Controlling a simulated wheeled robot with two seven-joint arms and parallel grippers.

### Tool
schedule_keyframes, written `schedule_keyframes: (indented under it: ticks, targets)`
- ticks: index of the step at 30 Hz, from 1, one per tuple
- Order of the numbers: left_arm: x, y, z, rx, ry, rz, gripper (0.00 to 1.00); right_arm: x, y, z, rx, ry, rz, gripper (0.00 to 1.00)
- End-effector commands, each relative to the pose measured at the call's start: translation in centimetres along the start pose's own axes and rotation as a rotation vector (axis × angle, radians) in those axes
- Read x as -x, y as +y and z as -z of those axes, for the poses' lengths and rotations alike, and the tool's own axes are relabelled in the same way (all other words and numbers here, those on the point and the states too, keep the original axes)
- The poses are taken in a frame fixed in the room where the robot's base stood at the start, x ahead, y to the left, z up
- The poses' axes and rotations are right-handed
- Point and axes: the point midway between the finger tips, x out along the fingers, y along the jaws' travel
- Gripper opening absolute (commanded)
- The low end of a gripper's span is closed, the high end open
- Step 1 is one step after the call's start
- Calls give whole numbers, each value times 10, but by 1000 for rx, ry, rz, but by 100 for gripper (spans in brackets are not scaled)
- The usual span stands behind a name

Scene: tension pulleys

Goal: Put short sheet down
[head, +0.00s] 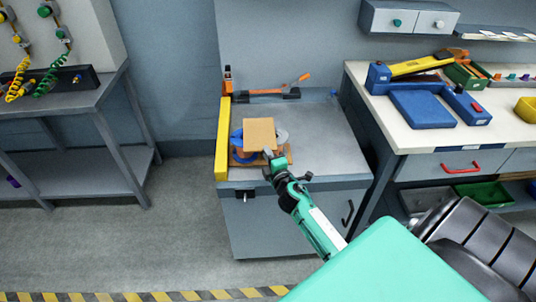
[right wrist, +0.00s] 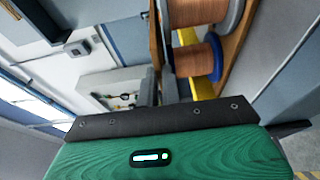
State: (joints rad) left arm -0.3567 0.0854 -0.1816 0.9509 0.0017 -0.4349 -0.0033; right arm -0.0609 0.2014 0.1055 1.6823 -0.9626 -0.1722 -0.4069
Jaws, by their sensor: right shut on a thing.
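The short sheet, a tan square sheet (head: 260,133), is above the spools on the grey bench at centre in the head view. My right gripper (head: 269,157) is shut on its near edge. In the right wrist view the sheet shows edge-on as a thin brown strip (right wrist: 153,38). Two copper-coloured wound spools (right wrist: 196,60) stand between it and a brown base board (right wrist: 237,45). One spool has a grey flange, the other a blue flange (head: 238,138). Whether the sheet touches the spools is unclear. My left gripper is not in view.
A yellow bar (head: 222,138) runs along the left edge of the grey bench (head: 325,150). An orange-handled tool (head: 268,92) and a small bottle (head: 228,79) are at its back. The bench's right part is clear. A white table (head: 420,135) with a blue fixture (head: 422,108) stands right.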

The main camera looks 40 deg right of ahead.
Motion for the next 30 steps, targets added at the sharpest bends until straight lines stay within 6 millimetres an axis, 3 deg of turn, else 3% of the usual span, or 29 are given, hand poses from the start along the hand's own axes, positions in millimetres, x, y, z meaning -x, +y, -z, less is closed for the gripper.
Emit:
schedule_keyframes:
  ticks: [1,4,12,17,19,21,30]
  targets:
    - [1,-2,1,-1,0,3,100,0,1,0,0,0,0,10]
    - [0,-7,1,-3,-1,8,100,0,1,0,0,0,0,28]
    - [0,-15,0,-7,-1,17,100,0,1,0,0,0,0,28]
    - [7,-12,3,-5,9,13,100,0,10,0,1,0,-1,28]
    - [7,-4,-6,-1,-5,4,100,0,18,0,1,0,-1,28]
    - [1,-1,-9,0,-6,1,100,12,10,0,1,1,3,28]
    - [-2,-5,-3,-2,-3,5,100,70,10,0,0,-1,3,28]
